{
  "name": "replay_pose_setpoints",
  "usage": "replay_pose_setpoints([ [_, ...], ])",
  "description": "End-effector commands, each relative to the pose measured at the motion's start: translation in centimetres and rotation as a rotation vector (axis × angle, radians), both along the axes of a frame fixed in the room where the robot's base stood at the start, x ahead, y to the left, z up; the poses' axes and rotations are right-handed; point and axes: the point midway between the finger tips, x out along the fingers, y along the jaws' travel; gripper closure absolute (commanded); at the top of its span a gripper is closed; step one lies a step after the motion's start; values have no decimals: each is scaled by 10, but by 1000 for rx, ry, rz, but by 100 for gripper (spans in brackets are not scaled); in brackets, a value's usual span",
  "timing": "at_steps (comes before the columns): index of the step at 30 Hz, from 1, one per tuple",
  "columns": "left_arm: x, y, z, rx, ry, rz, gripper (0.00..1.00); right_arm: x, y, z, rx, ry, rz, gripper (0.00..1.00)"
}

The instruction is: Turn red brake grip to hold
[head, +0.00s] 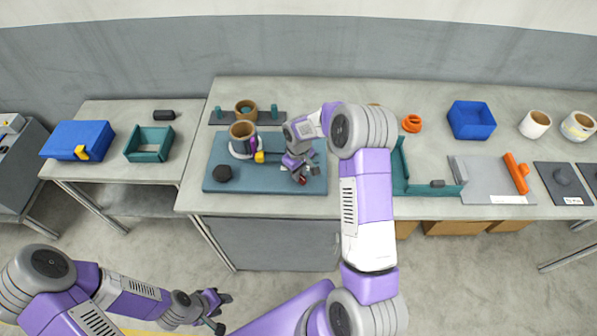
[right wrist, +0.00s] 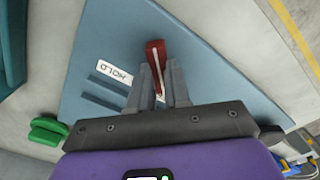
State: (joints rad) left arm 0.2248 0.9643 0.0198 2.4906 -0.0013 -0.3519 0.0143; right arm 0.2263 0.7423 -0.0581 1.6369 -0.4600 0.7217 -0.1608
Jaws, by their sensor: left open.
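The red brake grip (right wrist: 155,50), with a white line along it, stands on the blue board (right wrist: 200,45). In the right wrist view my right gripper (right wrist: 161,72) has a finger on each side of it, apparently closed against it. A white HOLD label (right wrist: 114,73) lies on the board left of the grip; the white line does not point at it. In the head view only a bit of red (head: 302,181) shows beneath my right gripper (head: 300,175). My left gripper (head: 221,310) is open and empty, over the floor in front of the bench.
The blue board carries a brown reel (head: 243,131) with a yellow piece (head: 259,157) beside it and a black knob (head: 222,173). A teal frame (head: 402,180) stands right of my right arm. A blue box (head: 471,120) stands farther right. Two dark slots lie near the label.

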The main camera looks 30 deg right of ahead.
Motion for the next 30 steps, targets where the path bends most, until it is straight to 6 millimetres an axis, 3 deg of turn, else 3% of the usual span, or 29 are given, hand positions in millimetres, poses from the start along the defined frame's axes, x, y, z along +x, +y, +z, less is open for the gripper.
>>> replay_pose_setpoints([
  [14,0,0,-5,0,0,0,57,0,0,0,-2,-1,-76,100],
  [30,0,0,-22,0,0,0,57,0,0,0,-1,-1,-536,100],
])
